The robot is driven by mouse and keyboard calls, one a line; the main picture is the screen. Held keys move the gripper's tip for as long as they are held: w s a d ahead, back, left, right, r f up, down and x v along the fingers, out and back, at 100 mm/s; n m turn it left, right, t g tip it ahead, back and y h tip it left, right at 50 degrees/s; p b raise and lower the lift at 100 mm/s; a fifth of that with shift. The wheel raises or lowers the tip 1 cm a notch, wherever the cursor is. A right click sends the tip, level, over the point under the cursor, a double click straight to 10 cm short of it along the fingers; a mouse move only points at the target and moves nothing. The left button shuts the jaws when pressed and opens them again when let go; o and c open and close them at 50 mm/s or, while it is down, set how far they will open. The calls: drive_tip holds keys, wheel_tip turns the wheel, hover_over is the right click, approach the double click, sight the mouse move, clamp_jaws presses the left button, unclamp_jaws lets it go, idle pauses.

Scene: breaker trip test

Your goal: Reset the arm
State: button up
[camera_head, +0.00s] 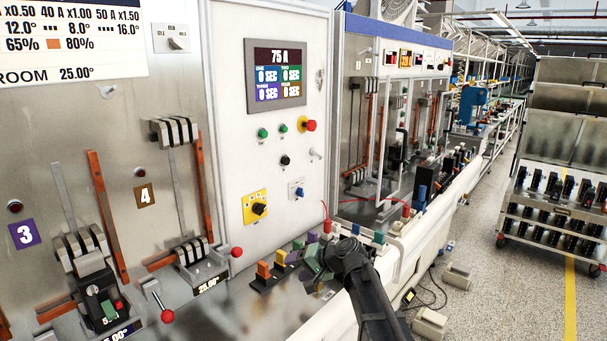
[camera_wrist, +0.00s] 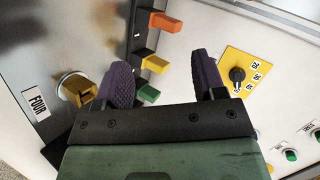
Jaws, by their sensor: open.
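My gripper (camera_wrist: 164,82) is open, with two purple ribbed fingers spread apart on a dark bar and a green body. Nothing is held between the fingers. In the head view my black arm reaches in from the bottom, and the green gripper (camera_head: 313,262) is low in front of the white control panel (camera_head: 265,130), partly hidden by my wrist. In the wrist view an orange block (camera_wrist: 165,22), a yellow block (camera_wrist: 154,64) and a green block (camera_wrist: 149,94) show beyond and between the fingers. I cannot tell if the fingers touch anything.
A yellow-plated dial (camera_wrist: 238,75) is right of the fingers; a brass round fitting (camera_wrist: 76,89) is left.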

drive_tip(key=s+d+f+g+h, duration=0.1)
drive_tip(key=s+d+f+h, duration=0.1)
drive_tip(key=s+d, duration=0.4)
drive_tip(key=s+d+f+n+g+h, duration=0.1)
drive_tip(key=s+d+h, duration=0.4)
drive_tip(key=s, duration=0.7)
drive_tip(key=s+d+f+g+h, duration=0.2)
drive_tip(key=s+d+f+h, duration=0.1)
drive_tip(key=s+d+f, duration=0.2)
drive_tip(key=s+d, duration=0.2)
drive_tip(key=s, duration=0.2)
drive_tip(key=shift+s+d+f+n+g+h, duration=0.25)
drive_tip(key=shift+s+n+g+h, duration=0.05)
drive_tip(key=shift+s+g+h, duration=0.1)
